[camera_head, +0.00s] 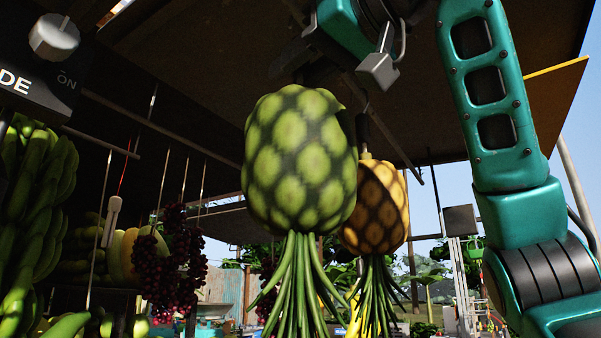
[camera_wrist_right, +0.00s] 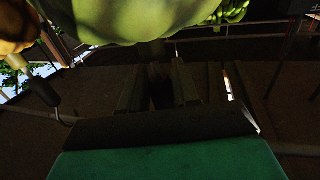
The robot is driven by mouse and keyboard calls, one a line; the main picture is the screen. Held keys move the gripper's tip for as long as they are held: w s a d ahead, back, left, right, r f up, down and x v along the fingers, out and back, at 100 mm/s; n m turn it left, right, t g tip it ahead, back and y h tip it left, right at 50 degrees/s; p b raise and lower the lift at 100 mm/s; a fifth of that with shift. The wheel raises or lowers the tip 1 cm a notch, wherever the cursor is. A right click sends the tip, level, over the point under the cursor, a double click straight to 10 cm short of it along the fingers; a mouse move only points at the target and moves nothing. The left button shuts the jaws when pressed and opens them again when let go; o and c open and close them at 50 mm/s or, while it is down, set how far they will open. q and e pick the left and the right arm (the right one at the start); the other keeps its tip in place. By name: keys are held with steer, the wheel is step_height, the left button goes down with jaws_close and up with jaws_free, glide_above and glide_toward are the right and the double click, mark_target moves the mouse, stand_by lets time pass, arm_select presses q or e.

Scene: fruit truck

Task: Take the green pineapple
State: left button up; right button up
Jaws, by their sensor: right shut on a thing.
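The green pineapple (camera_head: 300,160) hangs upside down in the middle of the head view, its long leaves pointing down. In the right wrist view its rounded body (camera_wrist_right: 140,20) fills the top edge. My right gripper (camera_head: 292,68) is above the pineapple, at its stem end, dark and partly in shadow. In the right wrist view the fingers (camera_wrist_right: 157,75) are close together at the stem below the fruit's body, shut on the green pineapple. My left gripper is in neither view.
A yellow pineapple (camera_head: 378,210) hangs just behind and right of the green one, partly hidden by it. Dark grapes (camera_head: 165,262) and green bananas (camera_head: 30,220) hang at the left. A dark roof panel (camera_head: 220,60) is overhead. Open sky shows at the right.

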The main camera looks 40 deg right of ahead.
jaws_close()
steer(key=shift+r, duration=0.15)
steer(key=shift+s, duration=0.15)
steer(key=shift+s+d+r, duration=0.1)
steer(key=shift+r, duration=1.4)
